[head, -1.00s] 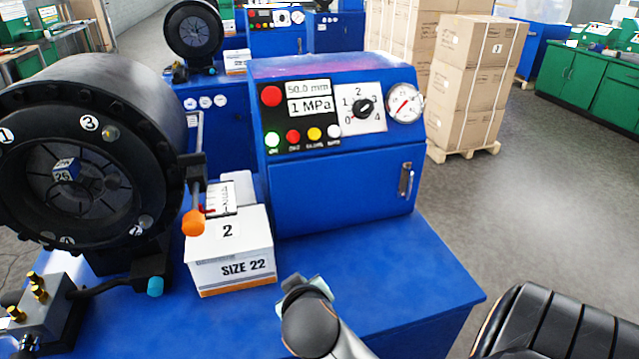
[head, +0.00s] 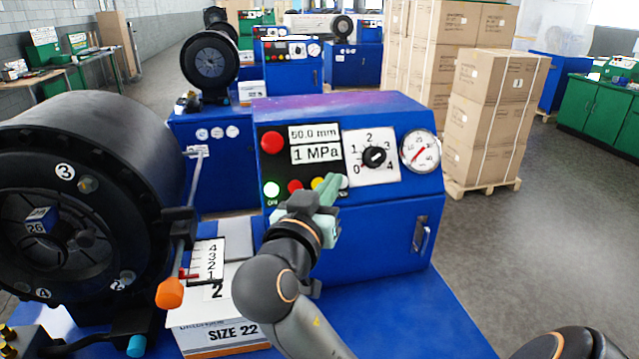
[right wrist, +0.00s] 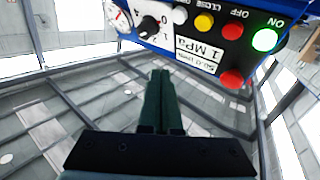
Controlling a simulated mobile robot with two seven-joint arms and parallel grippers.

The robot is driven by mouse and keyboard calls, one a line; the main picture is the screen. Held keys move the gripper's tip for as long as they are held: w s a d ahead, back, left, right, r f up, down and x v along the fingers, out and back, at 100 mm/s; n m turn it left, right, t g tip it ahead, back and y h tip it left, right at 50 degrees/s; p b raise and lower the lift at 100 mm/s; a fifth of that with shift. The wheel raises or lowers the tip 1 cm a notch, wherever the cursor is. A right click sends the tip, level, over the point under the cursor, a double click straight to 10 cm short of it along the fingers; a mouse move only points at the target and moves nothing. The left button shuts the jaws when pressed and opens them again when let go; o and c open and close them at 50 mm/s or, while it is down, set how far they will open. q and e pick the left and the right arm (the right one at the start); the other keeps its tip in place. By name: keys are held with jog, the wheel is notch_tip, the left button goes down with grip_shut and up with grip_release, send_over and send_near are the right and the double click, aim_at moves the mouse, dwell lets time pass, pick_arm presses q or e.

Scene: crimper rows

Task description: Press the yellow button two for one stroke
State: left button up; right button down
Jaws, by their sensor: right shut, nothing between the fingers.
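The yellow button (head: 317,183) is in the row of small buttons on the front panel of the blue control cabinet (head: 370,230). In the right wrist view the yellow button (right wrist: 204,22) shows clear of the fingers, between a white and a red button. My right gripper (head: 331,187) is shut and empty, with its green fingertips close in front of the panel at the button row, partly covering the yellow button's surroundings. In the right wrist view its fingertips (right wrist: 160,76) are below the panel in the picture; no contact with a button can be seen. My left gripper is not in view.
The green ON button (head: 271,189) is lit. A red button (head: 271,142), a dial (head: 374,157) and a gauge (head: 420,151) share the panel. The black crimper head (head: 80,190), an orange-tipped lever (head: 170,293) and the SIZE 22 box (head: 225,335) stand left.

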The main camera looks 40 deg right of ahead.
jog(key=shift+w+f, duration=0.1)
jog(key=w+d+f+b, duration=0.3)
jog(key=w+f+b, duration=0.1)
jog(key=w, duration=0.2)
jog(key=shift+w+d+f, duration=0.15)
jog(key=shift+d+f, duration=0.15)
jog(key=shift+f, duration=0.1)
jog(key=shift+f, duration=0.1)
dwell(1.8)
jog(key=shift+w+d+f+b, duration=0.15)
jog(key=shift+w+b, duration=0.2)
jog(key=shift+b, duration=0.1)
jog(key=shift+w+d+f+b, duration=0.2)
jog(key=shift+w+f+b, duration=0.1)
jog(key=shift+b, duration=0.05)
dwell(0.6)
jog(key=shift+r, duration=0.1)
jog(key=shift+s+a+r+p, duration=0.35)
jog(key=shift+s+r, duration=0.1)
jog(key=shift+s, duration=0.2)
